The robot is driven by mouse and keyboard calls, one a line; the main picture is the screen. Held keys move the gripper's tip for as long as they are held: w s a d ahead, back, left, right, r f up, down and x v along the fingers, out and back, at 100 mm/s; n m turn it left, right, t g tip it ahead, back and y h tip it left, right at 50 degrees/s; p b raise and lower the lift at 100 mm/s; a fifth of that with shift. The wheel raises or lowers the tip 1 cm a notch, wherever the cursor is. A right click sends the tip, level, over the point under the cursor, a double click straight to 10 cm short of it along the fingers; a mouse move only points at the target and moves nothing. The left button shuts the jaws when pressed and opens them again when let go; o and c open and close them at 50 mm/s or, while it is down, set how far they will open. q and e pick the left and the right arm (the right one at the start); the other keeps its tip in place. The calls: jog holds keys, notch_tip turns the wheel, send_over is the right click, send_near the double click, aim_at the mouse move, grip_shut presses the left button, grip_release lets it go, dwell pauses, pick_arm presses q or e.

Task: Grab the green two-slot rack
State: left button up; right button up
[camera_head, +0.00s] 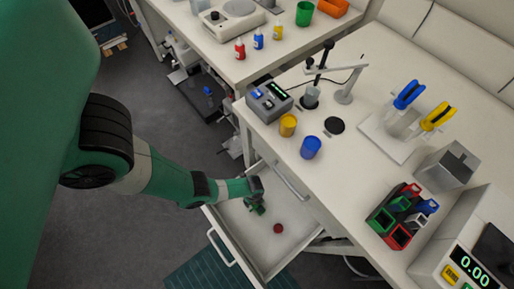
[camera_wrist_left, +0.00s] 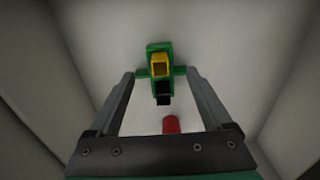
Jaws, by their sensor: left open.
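The green two-slot rack (camera_wrist_left: 157,50) is in the left wrist view, between the ends of my left gripper's fingers. One of its slots looks yellow and the other black. Short green pieces stick out on both sides toward the fingertips; I cannot tell whether the fingers touch them. My left gripper (camera_wrist_left: 160,74) is open, with its fingers on either side of the rack. In the head view my left gripper (camera_head: 256,199) is down in the open drawer, and a little of the green rack (camera_head: 258,209) shows below it. My right gripper is not in view.
A small red object (camera_head: 278,228) lies on the floor of the open drawer (camera_head: 247,259), near the rack. The drawer walls surround the gripper. On the counter above stand a yellow cup (camera_head: 288,125), a blue cup (camera_head: 311,147) and a multicoloured rack (camera_head: 385,218).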

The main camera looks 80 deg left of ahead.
pick_arm(q)
notch_tip(320, 180, down, 5)
jog(key=b, duration=0.4)
jog(key=shift+w+d+f, duration=0.1)
jog(key=shift+w+d, duration=0.05)
jog(key=shift+r, duration=0.2)
grip_shut()
